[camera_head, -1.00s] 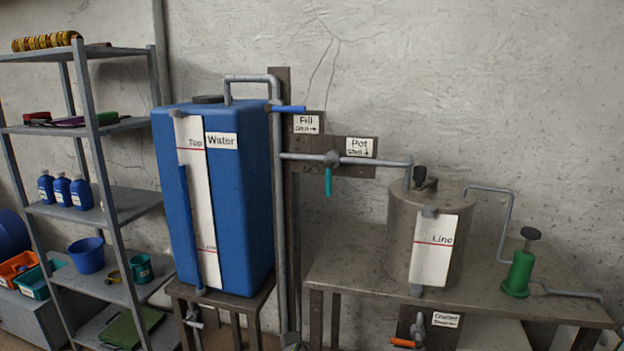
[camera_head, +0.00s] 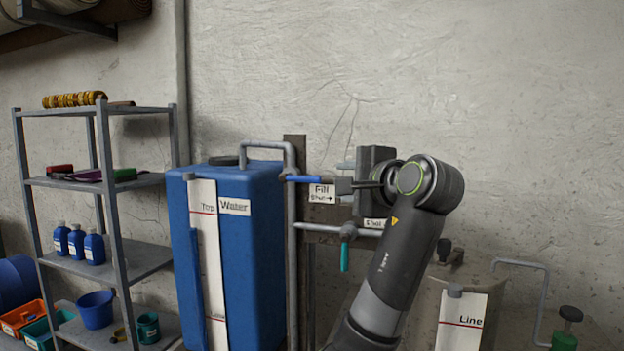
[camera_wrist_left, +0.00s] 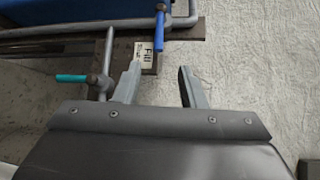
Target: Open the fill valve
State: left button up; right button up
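The fill valve's blue handle (camera_head: 304,179) points right, level, from the pipe beside the blue water tank (camera_head: 262,265). The "Fill" label (camera_head: 321,193) with its "Shut" arrow is just below it. My left gripper (camera_head: 343,175) is open and empty, to the right of the handle's free end, its fingers pointing left. In the left wrist view the blue handle (camera_wrist_left: 159,32) lies ahead of the gap between the fingertips (camera_wrist_left: 159,66), apart from them. The gripper and forearm partly hide the label board behind. My right gripper is not in view.
The pot valve's teal handle (camera_head: 345,257) hangs down below my gripper; it also shows in the left wrist view (camera_wrist_left: 71,78). The metal pot (camera_head: 432,290) is partly behind my arm. A shelf (camera_head: 118,262) stands left. Bare wall is above.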

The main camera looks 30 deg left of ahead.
aim_at(308, 179)
pick_arm(q)
jog(key=p+x, duration=0.5)
jog(key=x, duration=1.1)
jog(key=shift+p, duration=0.3)
jog(key=shift+w+a+f, duration=0.15)
jog(key=shift+w+a, duration=0.15)
jog(key=shift+a, duration=0.15)
grip_shut()
